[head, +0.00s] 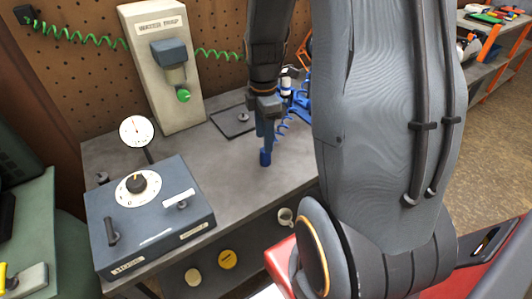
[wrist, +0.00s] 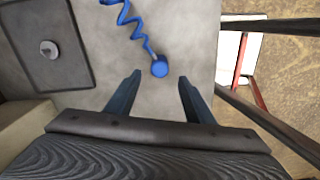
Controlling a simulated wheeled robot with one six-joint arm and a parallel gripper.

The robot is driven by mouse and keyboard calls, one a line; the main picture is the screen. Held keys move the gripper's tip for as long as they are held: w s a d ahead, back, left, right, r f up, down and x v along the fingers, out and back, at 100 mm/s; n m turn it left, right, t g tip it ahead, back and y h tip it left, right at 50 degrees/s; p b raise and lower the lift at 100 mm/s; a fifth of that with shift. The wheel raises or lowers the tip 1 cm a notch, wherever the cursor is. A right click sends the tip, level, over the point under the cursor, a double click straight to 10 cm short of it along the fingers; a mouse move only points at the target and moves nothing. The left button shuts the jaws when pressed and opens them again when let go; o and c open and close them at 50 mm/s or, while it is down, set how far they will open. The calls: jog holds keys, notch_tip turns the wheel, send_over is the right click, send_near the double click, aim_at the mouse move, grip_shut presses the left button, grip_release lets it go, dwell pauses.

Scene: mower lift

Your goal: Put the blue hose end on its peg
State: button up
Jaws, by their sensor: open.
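The blue hose end (head: 265,158) is a short blue cylinder on the grey bench, below my gripper (head: 265,128) in the head view. In the wrist view the hose end (wrist: 159,67) shows just beyond and between the tips of my open, empty gripper (wrist: 159,77). Its coiled blue hose (wrist: 131,20) runs off the top of that view. A small grey round knob (wrist: 49,49), possibly the peg, stands on a dark square plate (wrist: 75,75) at left. The knob also shows in the head view (head: 243,117), left of my gripper.
A grey water tap post (head: 160,90) with a green knob stands behind left. A blue-grey box with a dial (head: 150,215) and a round gauge (head: 136,130) occupy the bench's left front. The bench edge drops to floor right of the hose end in the wrist view.

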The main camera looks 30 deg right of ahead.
aim_at(265, 156)
jog(key=shift+d+f+n, duration=0.25)
jog(key=shift+f+n, duration=0.05)
jog(key=shift+f, duration=0.05)
jog(key=shift+d+f+p, duration=0.15)
jog(key=shift+f+p, duration=1)
jog(key=shift+f, duration=2.45)
grip_shut()
jog(key=shift+r, duration=0.1)
